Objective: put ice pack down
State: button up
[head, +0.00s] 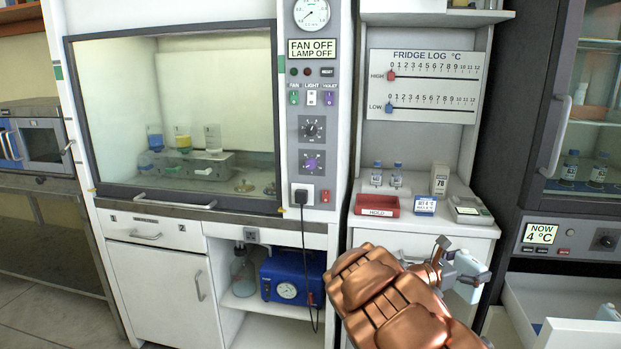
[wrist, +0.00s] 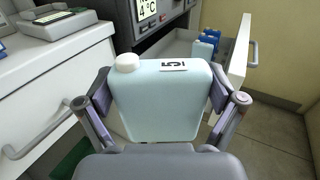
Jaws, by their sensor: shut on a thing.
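The ice pack (wrist: 160,100) is a pale blue flat bottle with a white cap and a dark-printed label on its top. It stands upright between the fingers of my gripper (wrist: 163,108), which is shut on its two sides. In the head view the ice pack (head: 470,274) shows at the far end of my arm, and my gripper (head: 452,268) is partly hidden by my arm. The pack is held in the air in front of the white counter cabinet, left of an open drawer (head: 573,335).
A white counter (head: 455,217) carries a red HOLD tray (head: 377,206), small bottles, a box and a scale-like device (head: 468,209). The fridge (head: 592,130) stands at right, reading 4 °C.

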jog(key=a+f+n+t+y, duration=0.25)
jog(key=a+n+t, duration=0.35)
jog(key=a, duration=2.1)
notch_tip(320, 180, down, 6)
jog(key=r+m+t+b, duration=0.1)
jog(key=b, duration=0.5)
notch_tip(320, 180, up, 14)
jog(key=p, duration=2.2)
jog(key=shift+s+y, duration=0.25)
jog(key=shift+y, duration=0.1)
